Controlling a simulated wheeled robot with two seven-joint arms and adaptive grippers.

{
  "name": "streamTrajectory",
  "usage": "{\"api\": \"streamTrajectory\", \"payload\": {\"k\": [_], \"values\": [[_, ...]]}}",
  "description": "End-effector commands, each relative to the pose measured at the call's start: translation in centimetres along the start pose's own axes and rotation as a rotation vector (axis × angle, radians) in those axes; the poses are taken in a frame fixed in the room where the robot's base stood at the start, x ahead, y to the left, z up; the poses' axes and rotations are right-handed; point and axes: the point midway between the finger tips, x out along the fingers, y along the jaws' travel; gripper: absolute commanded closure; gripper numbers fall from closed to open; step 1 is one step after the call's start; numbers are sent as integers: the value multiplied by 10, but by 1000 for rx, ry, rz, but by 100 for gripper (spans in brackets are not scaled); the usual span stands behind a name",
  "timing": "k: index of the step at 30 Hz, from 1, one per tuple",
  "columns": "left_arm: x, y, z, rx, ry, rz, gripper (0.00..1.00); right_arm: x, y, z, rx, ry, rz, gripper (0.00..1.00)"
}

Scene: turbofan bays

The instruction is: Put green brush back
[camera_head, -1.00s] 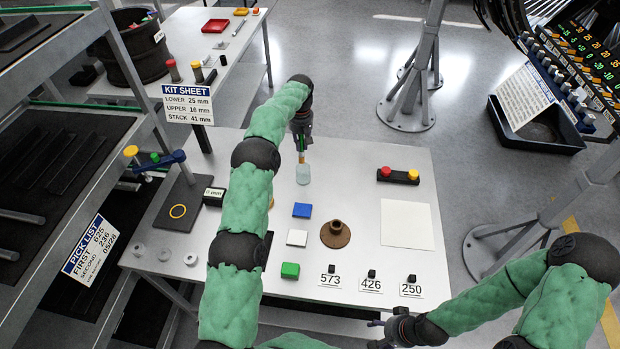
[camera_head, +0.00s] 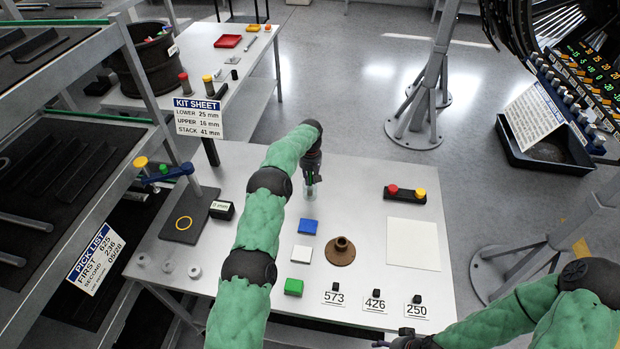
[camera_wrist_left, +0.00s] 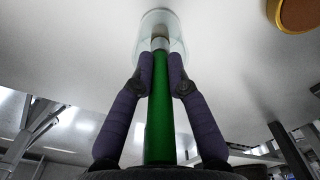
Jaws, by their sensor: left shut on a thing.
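My left gripper (camera_head: 312,181) is shut on the green brush (camera_wrist_left: 159,110), with one finger on each side of the handle. In the left wrist view the handle runs up to a pale metal collar, and its far end is within the outline of a clear glass jar (camera_wrist_left: 175,27). In the head view the jar (camera_head: 310,194) stands on the white table directly below the gripper.
A red-and-yellow button box (camera_head: 405,195) stands right. The table between jar and button box is clear.

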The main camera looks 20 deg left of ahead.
Motion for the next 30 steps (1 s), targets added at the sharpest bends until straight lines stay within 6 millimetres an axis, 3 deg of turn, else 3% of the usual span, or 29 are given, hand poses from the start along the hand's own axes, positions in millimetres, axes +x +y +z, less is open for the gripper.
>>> {"api": "streamTrajectory", "payload": {"k": [11, 12, 14, 26, 30], "values": [[4, 0, -1, 0, 1, 2, 100, 4, 2, 0, 0, 0, 0, 38], [3, 0, 0, 0, 1, 1, 78, 4, 1, 0, 0, 0, 0, 38], [3, 0, 0, 0, 1, 1, 61, 3, 1, 0, 0, 0, 0, 38], [1, 0, 0, 0, 1, 1, 60, 1, 0, 0, 0, 0, 0, 38], [-13, 1, -1, -1, 3, 4, 60, 0, 0, 0, 0, 1, 0, 38]]}}
